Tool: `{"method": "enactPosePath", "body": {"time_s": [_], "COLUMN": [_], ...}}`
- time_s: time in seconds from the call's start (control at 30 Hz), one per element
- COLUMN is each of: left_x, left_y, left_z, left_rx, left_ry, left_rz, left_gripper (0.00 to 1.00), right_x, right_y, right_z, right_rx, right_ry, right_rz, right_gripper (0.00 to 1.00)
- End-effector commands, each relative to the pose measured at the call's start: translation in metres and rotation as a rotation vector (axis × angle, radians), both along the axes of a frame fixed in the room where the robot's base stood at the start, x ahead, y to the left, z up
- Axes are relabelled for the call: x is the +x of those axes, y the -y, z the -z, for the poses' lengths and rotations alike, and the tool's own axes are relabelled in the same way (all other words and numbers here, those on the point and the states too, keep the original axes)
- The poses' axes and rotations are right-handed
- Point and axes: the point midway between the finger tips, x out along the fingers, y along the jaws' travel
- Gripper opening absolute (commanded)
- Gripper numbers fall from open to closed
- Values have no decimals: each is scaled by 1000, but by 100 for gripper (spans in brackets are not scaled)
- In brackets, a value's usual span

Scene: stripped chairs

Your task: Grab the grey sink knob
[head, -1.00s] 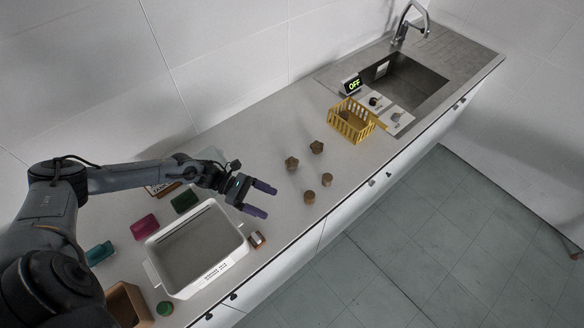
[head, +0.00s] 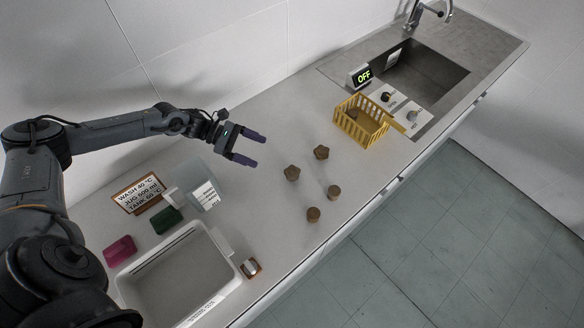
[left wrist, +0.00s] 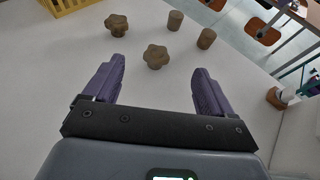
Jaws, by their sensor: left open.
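Two white plates with small knobs sit beside the sink (head: 428,72), at the upper right of the head view. One knob (head: 387,97) looks black; the other knob (head: 412,115) looks dark grey, but it is too small to be sure of its colour. My left gripper (head: 254,150) is open and empty above the counter, well to the left of these plates. In the left wrist view its purple fingers (left wrist: 158,68) are apart, with a brown star-shaped knob (left wrist: 156,57) beyond them. The sink knobs are not seen there. My right gripper is not in view.
Brown star-shaped knobs (head: 321,152) and brown cylinders (head: 333,192) stand mid-counter. A yellow basket (head: 362,125) stands just left of the sink plates, near an OFF display (head: 360,76). A white tub (head: 234,281), sign (head: 138,193) and coloured blocks are at lower left.

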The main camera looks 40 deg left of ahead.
Motion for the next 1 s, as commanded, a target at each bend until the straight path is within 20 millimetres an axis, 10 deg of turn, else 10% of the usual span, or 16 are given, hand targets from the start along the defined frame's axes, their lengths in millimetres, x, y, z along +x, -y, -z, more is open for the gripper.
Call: {"method": "enactPosePath", "body": {"time_s": [0.3,1.0], "left_x": [1,30], "left_y": [2,55], "left_z": [42,64], "left_rx": [-1,-3], "left_ry": [0,1], "left_rz": [0,0], "left_gripper": [85,85], "right_x": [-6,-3], "right_y": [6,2], "right_z": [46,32], "right_rx": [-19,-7], "right_ry": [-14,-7], "right_rz": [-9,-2], "right_gripper": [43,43]}}
